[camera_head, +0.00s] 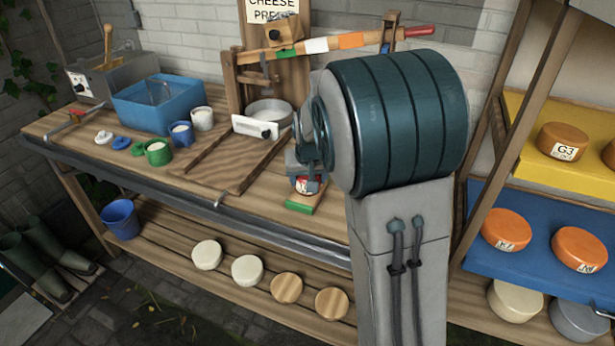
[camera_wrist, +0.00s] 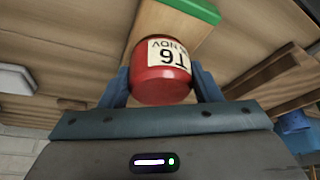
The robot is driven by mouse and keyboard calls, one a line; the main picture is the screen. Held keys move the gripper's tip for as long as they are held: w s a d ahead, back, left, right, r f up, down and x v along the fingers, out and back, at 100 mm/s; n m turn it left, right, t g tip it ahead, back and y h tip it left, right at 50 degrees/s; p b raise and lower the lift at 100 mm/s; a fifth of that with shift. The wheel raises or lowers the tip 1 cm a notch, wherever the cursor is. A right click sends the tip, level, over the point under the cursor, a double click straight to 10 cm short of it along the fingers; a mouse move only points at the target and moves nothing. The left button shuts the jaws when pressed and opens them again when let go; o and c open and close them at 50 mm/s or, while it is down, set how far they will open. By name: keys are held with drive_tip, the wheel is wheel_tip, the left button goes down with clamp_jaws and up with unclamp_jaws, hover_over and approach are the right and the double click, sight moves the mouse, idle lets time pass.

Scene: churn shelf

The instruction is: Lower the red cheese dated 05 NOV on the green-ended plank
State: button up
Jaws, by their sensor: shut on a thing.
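The red cheese (camera_wrist: 160,85) is between the two fingers of my gripper (camera_wrist: 163,92) in the wrist view. Its white label reads T6 upside down, with NOV on it; the day number is not clear. The green-ended plank (camera_wrist: 165,28) lies just beyond the cheese, its green end at the top. In the head view my gripper (camera_head: 307,184) holds the cheese (camera_head: 300,186) over the plank's wooden part, behind the green end (camera_head: 299,208). My arm hides part of this. I cannot tell whether the cheese touches the plank.
On the workbench, a cheese press (camera_head: 268,112), a blue basin (camera_head: 158,103) and several small cups stand to the left. A shelf (camera_head: 250,285) below holds pale cheeses and wooden discs. Orange cheeses sit on blue (camera_head: 530,262) and yellow boards at right.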

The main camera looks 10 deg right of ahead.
drive_tip(key=o, duration=1.2)
drive_tip(key=shift+c, duration=0.2)
